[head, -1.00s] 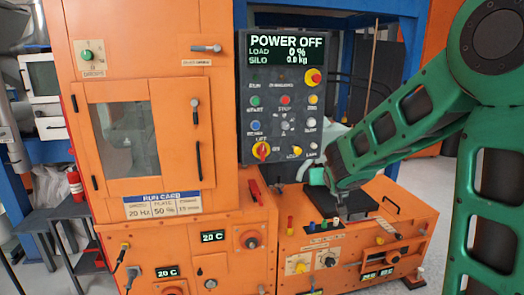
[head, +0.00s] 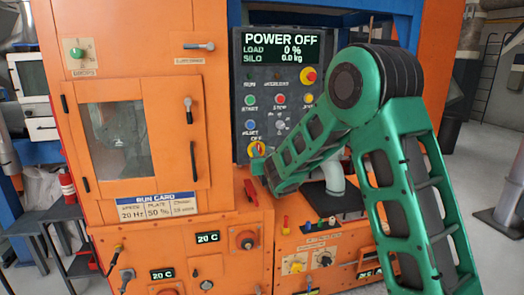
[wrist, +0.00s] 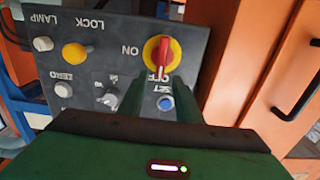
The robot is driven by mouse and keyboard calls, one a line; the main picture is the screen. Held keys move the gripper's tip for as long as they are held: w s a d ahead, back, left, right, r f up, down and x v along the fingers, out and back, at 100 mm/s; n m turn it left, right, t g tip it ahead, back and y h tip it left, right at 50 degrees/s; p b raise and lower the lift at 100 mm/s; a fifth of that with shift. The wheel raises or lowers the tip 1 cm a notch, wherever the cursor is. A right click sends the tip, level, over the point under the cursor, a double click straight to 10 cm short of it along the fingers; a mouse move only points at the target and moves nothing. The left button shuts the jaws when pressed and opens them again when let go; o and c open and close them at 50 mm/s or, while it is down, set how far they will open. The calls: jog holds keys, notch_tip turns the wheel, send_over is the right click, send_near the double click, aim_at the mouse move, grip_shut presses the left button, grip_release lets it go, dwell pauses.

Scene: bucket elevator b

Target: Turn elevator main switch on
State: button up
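The main switch is a red handle on a yellow round base. It shows on the grey control panel in the wrist view (wrist: 161,52) and partly in the head view (head: 257,149). Its handle lines up with the OFF label, and the ON label is to one side. The panel's display (head: 283,48) reads POWER OFF. My gripper (wrist: 156,90) is open and empty in the wrist view, its two green fingers apart. The fingertips point at the switch, just short of the handle, near the OFF label. In the head view my arm hides the fingers.
A blue button (wrist: 165,103), a yellow knob (wrist: 76,54) and several white knobs surround the switch on the panel. An orange cabinet with a windowed door (head: 118,138) stands close beside it. A low orange unit (head: 325,255) is below.

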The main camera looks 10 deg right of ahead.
aim_at(259, 146)
jog(key=shift+w, duration=2.25)
